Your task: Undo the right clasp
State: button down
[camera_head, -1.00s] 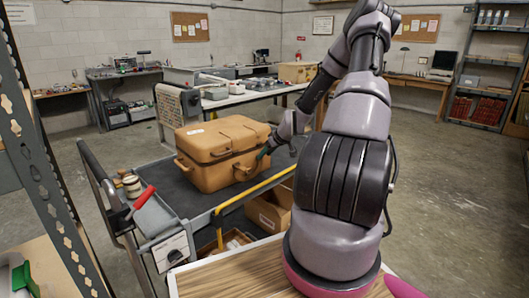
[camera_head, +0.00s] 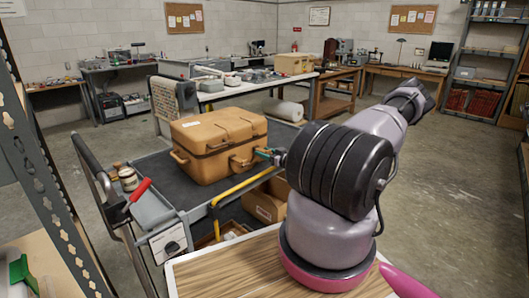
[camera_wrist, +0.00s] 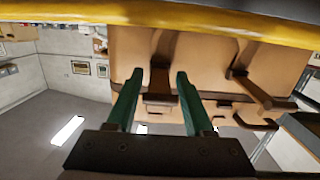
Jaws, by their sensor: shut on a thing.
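The tan case (camera_head: 215,140) stands closed on the dark top of a cart, and its front also fills the upper middle of the wrist view (camera_wrist: 215,55). My gripper (camera_head: 266,153) is at the right end of the case's front. In the wrist view the case appears upside down, and the two green fingers of my gripper (camera_wrist: 160,76) stand either side of the brown right clasp (camera_wrist: 160,86). The gripper is shut on this clasp. A brown handle (camera_wrist: 262,95) and strap show further right in the wrist view. The clasp's exact contact with the fingers is hard to see.
The cart's yellow rail (camera_head: 240,188) runs along the near side, and shows at the top of the wrist view. A grey tray (camera_head: 155,215) with a red-handled tool is at the cart's left end. Cardboard boxes (camera_head: 268,205) sit below. Open floor (camera_head: 440,170) lies to the right.

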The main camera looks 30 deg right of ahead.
jog(key=shift+f, duration=0.15)
dwell(0.4)
jog(key=shift+c, duration=1.4)
grip_release()
jog(key=f+v, duration=0.1)
jog(key=v, duration=0.9)
jog(key=shift+s+r, duration=0.35)
jog(key=shift+d, duration=0.15)
